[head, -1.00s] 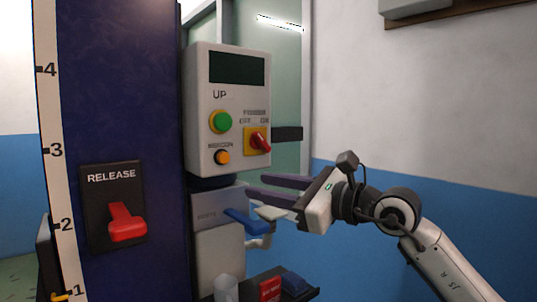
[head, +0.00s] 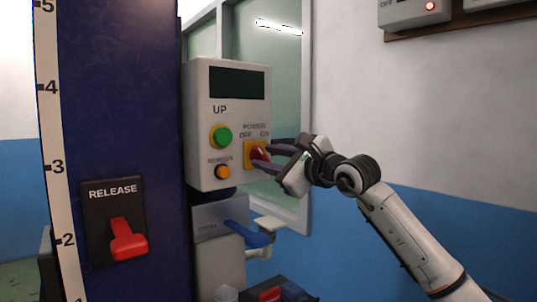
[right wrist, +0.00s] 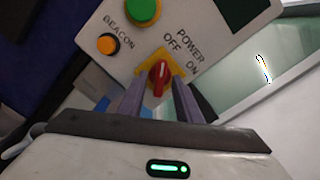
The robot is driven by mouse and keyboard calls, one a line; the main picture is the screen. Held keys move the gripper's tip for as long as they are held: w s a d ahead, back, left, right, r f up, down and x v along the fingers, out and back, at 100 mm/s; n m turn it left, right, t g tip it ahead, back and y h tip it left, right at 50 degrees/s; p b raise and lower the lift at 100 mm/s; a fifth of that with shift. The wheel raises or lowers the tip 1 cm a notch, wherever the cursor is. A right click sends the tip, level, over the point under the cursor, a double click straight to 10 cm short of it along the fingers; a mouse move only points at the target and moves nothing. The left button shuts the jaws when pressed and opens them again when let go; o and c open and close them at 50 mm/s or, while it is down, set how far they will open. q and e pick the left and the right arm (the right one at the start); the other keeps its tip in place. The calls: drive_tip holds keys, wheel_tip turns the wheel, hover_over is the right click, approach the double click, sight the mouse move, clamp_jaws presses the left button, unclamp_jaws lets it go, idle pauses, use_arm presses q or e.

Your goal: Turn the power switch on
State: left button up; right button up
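The power switch is a red rotary knob (head: 259,153) on a yellow plate, at the lower right of the grey control box (head: 205,75). It also shows in the right wrist view (right wrist: 158,78), where its white mark points toward the OFF label. My right gripper (head: 271,158) is at the knob from the right. Its two dark fingers are apart in the right wrist view (right wrist: 157,100), with the knob between and just beyond their tips. I cannot tell whether they touch it. My left gripper is not in view.
A green UP button (head: 221,137) and an orange beacon button (head: 222,172) sit left of the knob. A blue lever (head: 245,233) is below the box. A red release lever (head: 127,240) is on the dark blue column at left. A window (head: 268,60) is behind.

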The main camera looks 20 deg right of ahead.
drive_tip(key=shift+w, duration=0.15)
clamp_jaws()
